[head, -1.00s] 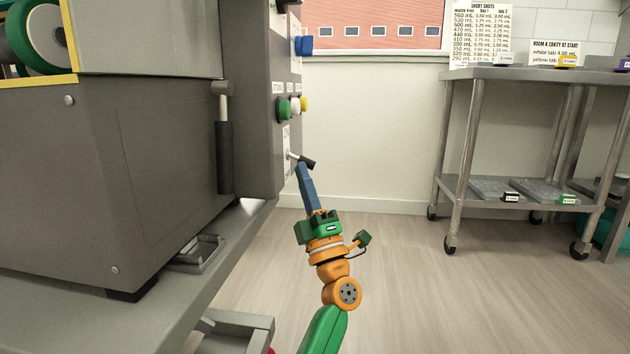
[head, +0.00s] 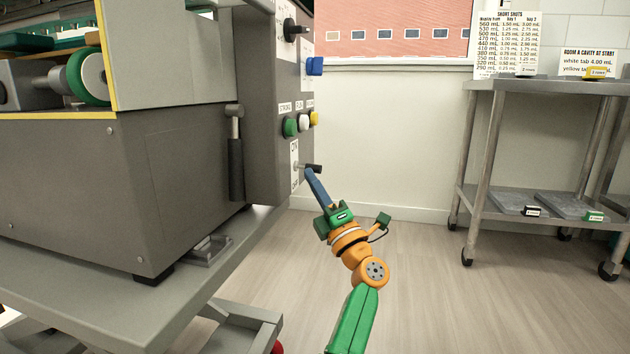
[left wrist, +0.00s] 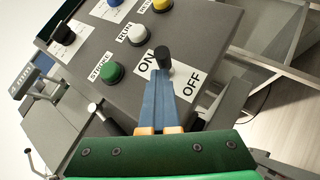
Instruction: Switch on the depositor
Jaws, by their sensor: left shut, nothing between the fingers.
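The depositor (head: 160,165) is a grey machine on the left in the head view. On its control panel (head: 262,130) is a white ON/OFF plate (head: 295,181), ON at the top and OFF below. A switch lever with a black tip (head: 315,167) sticks out from it, roughly level. My left gripper (head: 309,172) is shut and empty, its blue fingertips just under the lever, at or very near it. In the left wrist view the black tip (left wrist: 165,57) is right at the fingertips (left wrist: 160,74); contact is unclear. My right gripper is not in view.
A steel table (head: 540,87) stands at the right. The floor between is clear.

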